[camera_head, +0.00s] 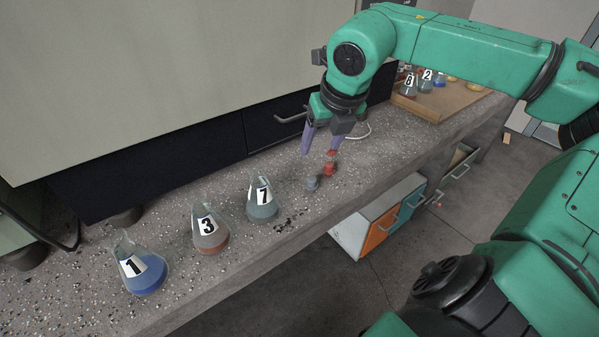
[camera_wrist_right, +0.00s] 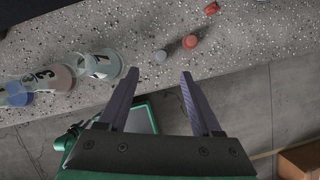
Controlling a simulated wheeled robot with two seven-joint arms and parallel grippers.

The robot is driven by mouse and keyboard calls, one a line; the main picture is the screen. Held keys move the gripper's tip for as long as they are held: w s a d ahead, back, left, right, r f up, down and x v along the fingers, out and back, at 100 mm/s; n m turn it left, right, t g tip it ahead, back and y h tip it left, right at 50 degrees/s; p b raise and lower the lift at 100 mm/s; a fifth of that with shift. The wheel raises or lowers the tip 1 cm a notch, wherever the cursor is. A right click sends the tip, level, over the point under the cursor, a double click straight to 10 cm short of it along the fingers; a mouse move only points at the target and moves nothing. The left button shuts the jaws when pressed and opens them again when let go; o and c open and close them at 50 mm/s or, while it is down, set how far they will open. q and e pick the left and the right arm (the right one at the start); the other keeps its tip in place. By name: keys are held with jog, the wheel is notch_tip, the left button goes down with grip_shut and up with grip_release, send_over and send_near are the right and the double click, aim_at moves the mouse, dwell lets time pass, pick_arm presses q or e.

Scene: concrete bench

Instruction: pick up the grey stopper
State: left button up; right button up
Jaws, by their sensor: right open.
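The small grey stopper (camera_head: 312,183) stands on the speckled bench near its front edge, right of flask 7. In the right wrist view the grey stopper (camera_wrist_right: 160,56) lies just beyond the gap between the fingertips. My right gripper (camera_head: 320,150) is open and empty above the bench, behind the stopper in the head view. Its two purple fingers also show spread apart in the right wrist view (camera_wrist_right: 160,73). A red stopper (camera_head: 329,169) stands close beside the grey one, and another reddish stopper (camera_head: 332,155) is partly hidden near a finger. My left gripper is not in view.
Flask 7 (camera_head: 262,198), flask 3 (camera_head: 209,229) and flask 1 (camera_head: 139,266) stand in a row to the left. A wooden tray (camera_head: 440,113) with several flasks is at the far right. The bench (camera_head: 375,165) is clear right of the stoppers.

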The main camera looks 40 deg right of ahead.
aim_at(312, 179)
jog(key=x, duration=0.4)
jog(key=s+x, duration=0.1)
jog(key=x, duration=0.7)
jog(key=shift+s+d+f+b, duration=0.1)
jog(key=shift+f+b, duration=0.25)
jog(key=shift+f, duration=0.3)
jog(key=shift+w+f, duration=0.25)
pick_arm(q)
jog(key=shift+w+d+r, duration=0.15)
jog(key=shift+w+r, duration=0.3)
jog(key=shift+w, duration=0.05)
pick_arm(e)
jog(key=shift+r, duration=0.1)
grip_shut()
